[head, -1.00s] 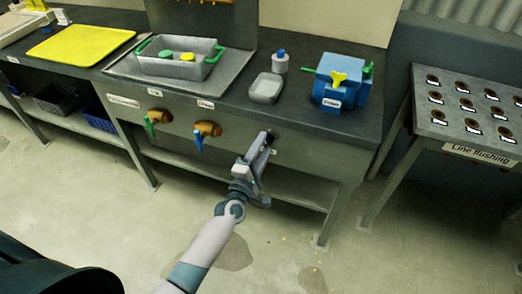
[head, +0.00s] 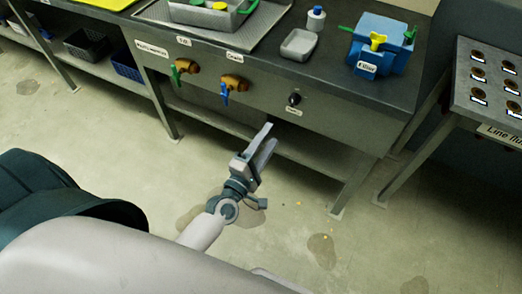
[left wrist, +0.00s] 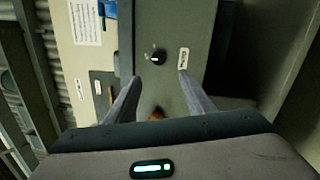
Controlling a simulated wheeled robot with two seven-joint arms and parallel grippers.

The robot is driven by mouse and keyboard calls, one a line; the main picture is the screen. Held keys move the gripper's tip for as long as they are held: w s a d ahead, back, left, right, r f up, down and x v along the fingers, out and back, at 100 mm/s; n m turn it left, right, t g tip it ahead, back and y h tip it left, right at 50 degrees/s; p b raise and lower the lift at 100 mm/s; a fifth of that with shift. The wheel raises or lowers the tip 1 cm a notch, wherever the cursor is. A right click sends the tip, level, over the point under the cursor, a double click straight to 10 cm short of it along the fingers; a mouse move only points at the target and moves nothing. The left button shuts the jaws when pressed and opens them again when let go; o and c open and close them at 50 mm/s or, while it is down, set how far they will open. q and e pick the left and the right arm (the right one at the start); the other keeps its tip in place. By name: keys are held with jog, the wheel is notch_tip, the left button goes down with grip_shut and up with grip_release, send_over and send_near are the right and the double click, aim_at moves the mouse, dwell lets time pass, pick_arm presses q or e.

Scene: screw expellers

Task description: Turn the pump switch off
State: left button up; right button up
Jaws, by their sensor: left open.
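The pump switch, a small black rotary knob (head: 294,99), is on the grey front panel of the bench, with a white label (head: 294,112) under it. The label is too small to read. The knob (left wrist: 158,57) also shows in the left wrist view, between and beyond the two fingers, with a light mark on its face. My left gripper (head: 267,143) is open and empty, below and left of the knob in the head view, apart from it. In the left wrist view its fingers (left wrist: 154,90) frame the knob. My right gripper is not in view.
Two brass valves, with a green handle (head: 178,72) and a blue handle (head: 224,92), are left of the knob on the panel. A blue machine (head: 382,45) and grey tray (head: 299,45) stand on the bench. A line-flushing table (head: 480,92) is at right.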

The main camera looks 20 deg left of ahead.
pick_arm(q)
jog(key=shift+s+a+f, duration=0.15)
jog(key=shift+s, duration=1.7)
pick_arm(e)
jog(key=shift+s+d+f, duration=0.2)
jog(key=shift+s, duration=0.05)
pick_arm(q)
jog(key=shift+f, duration=0.1)
jog(key=s+d+f+m+g+p, duration=0.1)
jog(key=s+f+m+g, duration=0.3)
jog(key=f, duration=0.7)
jog(key=s+d+f+m+g+h, duration=0.1)
jog(key=s+f+m+g, duration=0.25)
jog(key=f+m, duration=0.5)
jog(key=s+d+f+m+g+p, duration=0.15)
jog(key=s+f+m, duration=0.25)
jog(key=f, duration=0.8)
jog(key=s+a+f+m+g+y, duration=0.1)
jog(key=s+f+m+g, duration=0.3)
jog(key=s+f, duration=0.5)
jog(key=shift+s+a+f+m+g+b, duration=0.2)
jog(key=shift+a+m+g+b, duration=0.15)
jog(key=shift+m, duration=0.3)
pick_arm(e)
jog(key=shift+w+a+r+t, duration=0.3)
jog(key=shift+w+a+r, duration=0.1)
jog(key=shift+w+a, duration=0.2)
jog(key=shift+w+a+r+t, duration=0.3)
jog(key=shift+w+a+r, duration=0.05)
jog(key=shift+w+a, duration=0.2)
